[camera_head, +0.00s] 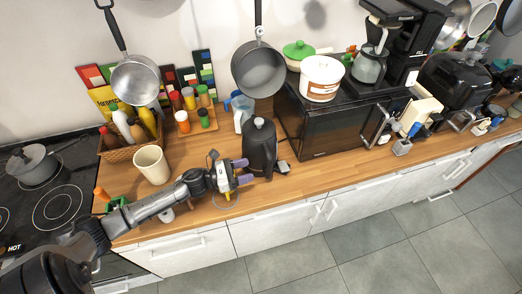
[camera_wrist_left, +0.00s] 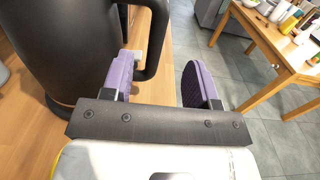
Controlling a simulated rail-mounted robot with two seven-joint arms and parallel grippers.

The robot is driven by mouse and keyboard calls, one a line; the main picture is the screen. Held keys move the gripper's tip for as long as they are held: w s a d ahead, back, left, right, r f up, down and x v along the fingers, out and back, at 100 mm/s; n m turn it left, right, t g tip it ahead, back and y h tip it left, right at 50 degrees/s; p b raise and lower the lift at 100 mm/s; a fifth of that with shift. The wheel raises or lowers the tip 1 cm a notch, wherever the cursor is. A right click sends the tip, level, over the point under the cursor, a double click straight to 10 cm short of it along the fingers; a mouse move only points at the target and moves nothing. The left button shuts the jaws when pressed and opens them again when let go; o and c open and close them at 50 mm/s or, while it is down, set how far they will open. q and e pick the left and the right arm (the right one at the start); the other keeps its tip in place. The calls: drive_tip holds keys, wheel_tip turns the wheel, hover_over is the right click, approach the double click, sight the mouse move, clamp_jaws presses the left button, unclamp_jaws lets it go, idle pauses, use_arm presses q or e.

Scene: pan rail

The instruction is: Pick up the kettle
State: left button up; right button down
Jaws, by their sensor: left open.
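The black kettle (camera_head: 262,150) stands upright on the wooden counter, left of the black microwave. In the left wrist view its dark body (camera_wrist_left: 62,40) fills the upper left, and its loop handle (camera_wrist_left: 158,45) shows to the right of the body. My left gripper (camera_head: 243,172) is open with purple fingers, close beside the kettle on its left. In the left wrist view the handle appears in the gap between the two fingers (camera_wrist_left: 160,82); one finger shows near the opening between body and handle. I cannot tell whether they touch. My right gripper is not in view.
A cream cup (camera_head: 152,165) and a basket of bottles (camera_head: 130,150) stand left on the counter. A blue-and-white jug (camera_head: 241,115) stands behind the kettle. The microwave (camera_head: 335,122) is close on the right. A pan (camera_head: 259,70) hangs above.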

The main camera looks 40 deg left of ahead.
sight(270, 163)
use_arm(q)
drive_tip(key=shift+p+x, duration=1.55)
drive_tip(key=shift+x, duration=2.9)
drive_tip(key=shift+c, duration=0.2)
drive_tip(key=shift+c, duration=0.8)
drive_tip(key=c, duration=0.7)
clamp_jaws()
